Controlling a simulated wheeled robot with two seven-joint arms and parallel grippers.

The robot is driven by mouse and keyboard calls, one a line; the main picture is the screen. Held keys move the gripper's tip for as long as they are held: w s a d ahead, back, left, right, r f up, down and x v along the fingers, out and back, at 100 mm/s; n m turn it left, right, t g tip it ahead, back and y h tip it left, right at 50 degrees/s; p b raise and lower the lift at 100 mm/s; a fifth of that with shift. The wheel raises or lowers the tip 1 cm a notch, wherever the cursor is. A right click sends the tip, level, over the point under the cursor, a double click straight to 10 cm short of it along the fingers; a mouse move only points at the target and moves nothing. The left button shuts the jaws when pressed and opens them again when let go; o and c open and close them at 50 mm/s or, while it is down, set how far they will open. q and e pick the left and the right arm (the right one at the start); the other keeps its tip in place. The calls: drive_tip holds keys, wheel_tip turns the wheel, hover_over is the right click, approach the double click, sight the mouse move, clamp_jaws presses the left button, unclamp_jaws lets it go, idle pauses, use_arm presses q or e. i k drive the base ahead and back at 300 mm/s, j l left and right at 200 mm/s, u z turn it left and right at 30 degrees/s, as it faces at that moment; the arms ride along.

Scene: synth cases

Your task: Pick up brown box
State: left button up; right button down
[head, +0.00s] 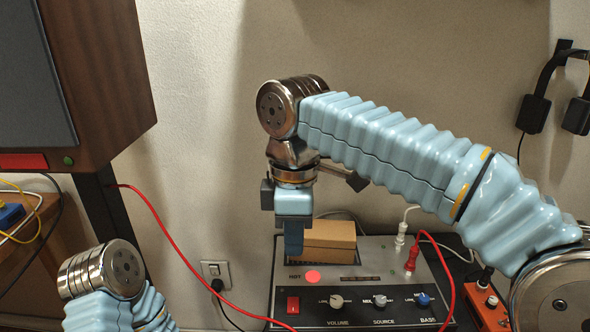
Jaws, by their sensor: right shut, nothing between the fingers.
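The brown box (332,238) sits at the back of a grey control unit (385,270), partly covered on its left by my right gripper (293,250). My right gripper points down, with its blue fingers shut and empty in front of the box's left end. Whether the fingers touch the box I cannot tell. My left arm shows only at the lower left, and its gripper is out of view.
The unit's front has knobs and a red switch (293,305). Red and white cables plug into its right side. A large wooden speaker (105,70) stands at the upper left. Headphones (550,90) hang at the right. An orange box (487,308) is at the lower right.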

sight(328, 241)
drive_tip(key=k, duration=1)
